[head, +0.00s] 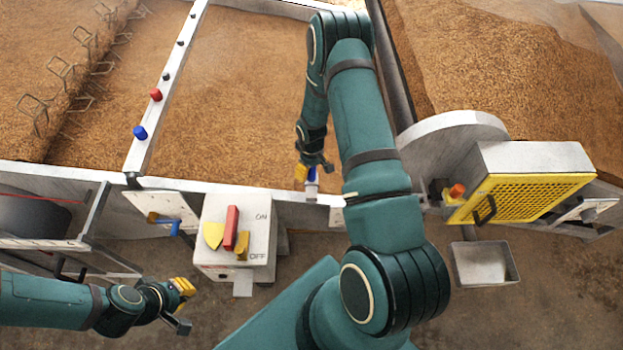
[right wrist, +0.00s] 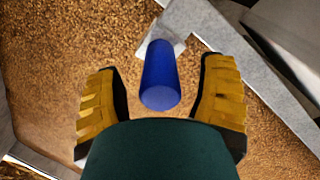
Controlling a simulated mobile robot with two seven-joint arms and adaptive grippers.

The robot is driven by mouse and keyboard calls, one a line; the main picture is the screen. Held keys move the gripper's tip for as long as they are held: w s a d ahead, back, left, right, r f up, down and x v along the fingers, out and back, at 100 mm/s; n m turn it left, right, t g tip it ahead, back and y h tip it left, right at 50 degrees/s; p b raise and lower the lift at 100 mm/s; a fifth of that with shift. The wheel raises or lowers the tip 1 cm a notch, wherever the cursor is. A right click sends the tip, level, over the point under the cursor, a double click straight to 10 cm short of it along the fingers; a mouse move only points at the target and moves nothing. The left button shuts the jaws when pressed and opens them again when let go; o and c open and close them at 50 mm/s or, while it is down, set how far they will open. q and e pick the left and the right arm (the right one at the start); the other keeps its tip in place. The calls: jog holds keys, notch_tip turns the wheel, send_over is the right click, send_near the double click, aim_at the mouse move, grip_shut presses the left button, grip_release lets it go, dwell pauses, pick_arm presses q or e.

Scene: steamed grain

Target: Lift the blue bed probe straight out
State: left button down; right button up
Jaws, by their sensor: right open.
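The blue bed probe (head: 312,174) shows as a blue cylinder at the near wall of the grain bed. In the right wrist view its blue end (right wrist: 160,77) stands between and ahead of the finger pads, above a pale metal bracket (right wrist: 176,28). My right gripper (head: 314,172) is open around it in the head view; the wrist view shows gaps on both sides of the cylinder. The probe's lower part is hidden. My left gripper (head: 184,305) is open and empty, low at the left, away from the probe.
A pale rail (head: 170,85) crosses the bed with a blue knob (head: 140,132) and a red knob (head: 155,95). A switch box (head: 235,210) stands outside the near wall. A yellow-grilled machine (head: 525,195) and a metal bin (head: 484,264) are at right.

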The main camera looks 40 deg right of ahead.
grip_shut()
jog(key=shift+r, duration=0.1)
notch_tip(320, 180, up, 28)
jog(key=p, duration=0.5)
dwell(0.5)
